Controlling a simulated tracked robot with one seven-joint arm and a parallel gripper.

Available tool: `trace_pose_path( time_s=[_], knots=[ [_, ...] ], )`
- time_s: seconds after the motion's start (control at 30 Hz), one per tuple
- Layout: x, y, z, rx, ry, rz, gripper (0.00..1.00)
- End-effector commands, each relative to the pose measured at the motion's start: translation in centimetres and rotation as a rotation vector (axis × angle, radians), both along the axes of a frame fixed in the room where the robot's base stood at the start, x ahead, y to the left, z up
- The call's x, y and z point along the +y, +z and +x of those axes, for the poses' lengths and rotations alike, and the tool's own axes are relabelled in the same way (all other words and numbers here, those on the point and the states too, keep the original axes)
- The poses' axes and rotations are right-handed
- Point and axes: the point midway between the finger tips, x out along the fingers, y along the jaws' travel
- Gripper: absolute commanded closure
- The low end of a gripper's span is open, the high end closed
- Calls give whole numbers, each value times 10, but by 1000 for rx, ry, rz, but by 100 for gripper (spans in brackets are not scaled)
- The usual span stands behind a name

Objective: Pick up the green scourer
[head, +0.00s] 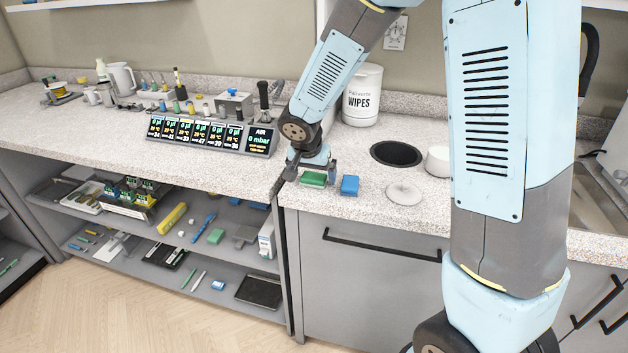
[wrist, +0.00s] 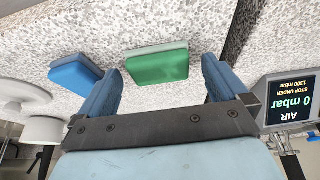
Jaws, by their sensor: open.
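The green scourer (head: 313,179) lies flat on the speckled counter near its front edge. In the wrist view the green scourer (wrist: 157,67) shows between the two finger tips, with counter visible on both sides of it. My gripper (head: 316,170) is open and empty, just over and beside the scourer. The wrist view shows my gripper (wrist: 160,72) with its blue fingers apart, neither seen touching the scourer. How high the fingers are above the counter is hard to tell.
A blue block (head: 350,186) lies just right of the scourer. A white lid (head: 404,193) and a round dark opening (head: 396,153) are farther right. A WIPES tub (head: 362,95) stands behind. The AIR display (head: 260,141) is to the left.

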Motion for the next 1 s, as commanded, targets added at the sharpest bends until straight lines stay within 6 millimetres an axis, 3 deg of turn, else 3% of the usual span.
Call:
trace_pose_path(
  time_s=[0.33, 1.0],
  knots=[
    [-1, -5, 2, 0, -1, 0, 1],
    [-1, -4, 2, 0, -1, 0, 62]
  ],
)
